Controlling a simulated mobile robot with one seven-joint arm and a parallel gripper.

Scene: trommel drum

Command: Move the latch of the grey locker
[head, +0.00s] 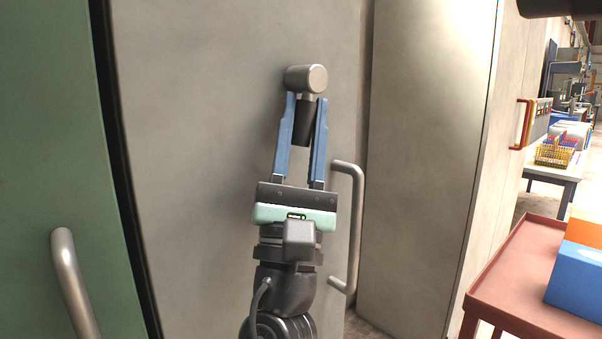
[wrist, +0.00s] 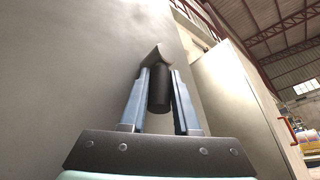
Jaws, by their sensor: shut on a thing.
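The grey locker's door (head: 200,150) fills the middle of the head view. Its latch (head: 306,79) has a grey round hub high on the door, with a black grip hanging down from it. The latch also shows in the wrist view (wrist: 159,92), its black grip between my fingers. My gripper (head: 305,100) points up along the door and is shut on the latch, with a blue finger on either side of the black grip. The fingertips reach just below the hub. A grey bar handle (head: 355,225) is on the door, right of my gripper.
A green door (head: 50,140) with a bar handle (head: 72,280) stands at the left. Another grey panel (head: 425,150) stands to the right of the door. A red table (head: 510,285) with a blue box (head: 578,285) is at lower right. A table with baskets (head: 555,155) is farther back.

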